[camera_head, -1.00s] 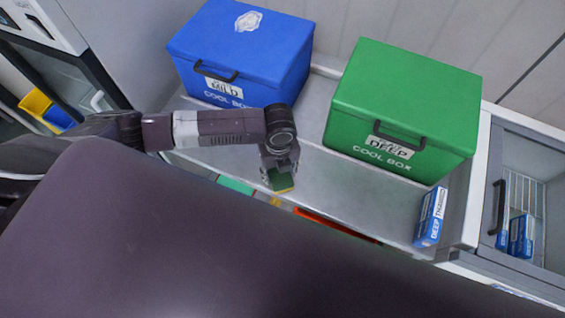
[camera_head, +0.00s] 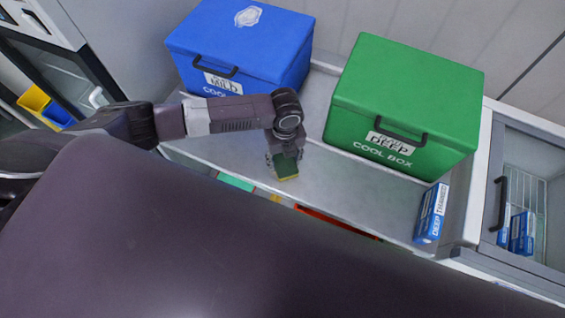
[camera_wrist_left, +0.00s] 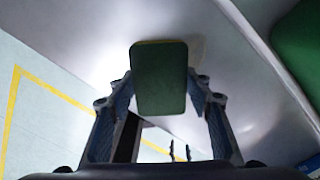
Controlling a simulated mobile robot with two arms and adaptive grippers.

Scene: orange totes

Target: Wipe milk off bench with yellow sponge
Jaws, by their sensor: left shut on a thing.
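My left gripper (camera_head: 285,160) is shut on the sponge (camera_head: 287,171), which has a dark green top and a thin yellow underside. In the left wrist view the green face of the sponge (camera_wrist_left: 160,78) sits between the two fingers of the left gripper (camera_wrist_left: 160,95). The gripper points down over the front part of the grey metal bench (camera_head: 345,190). I cannot tell whether the sponge touches the surface. A faint cream patch (camera_wrist_left: 197,50) shows on the bench beside the sponge; I cannot tell whether it is milk. My right gripper is not in view.
A blue cool box (camera_head: 235,45) stands behind my left arm. A green cool box (camera_head: 405,100) stands at the back right of the bench. A blue and white carton (camera_head: 431,214) is at the right end. The bench between the sponge and carton looks clear.

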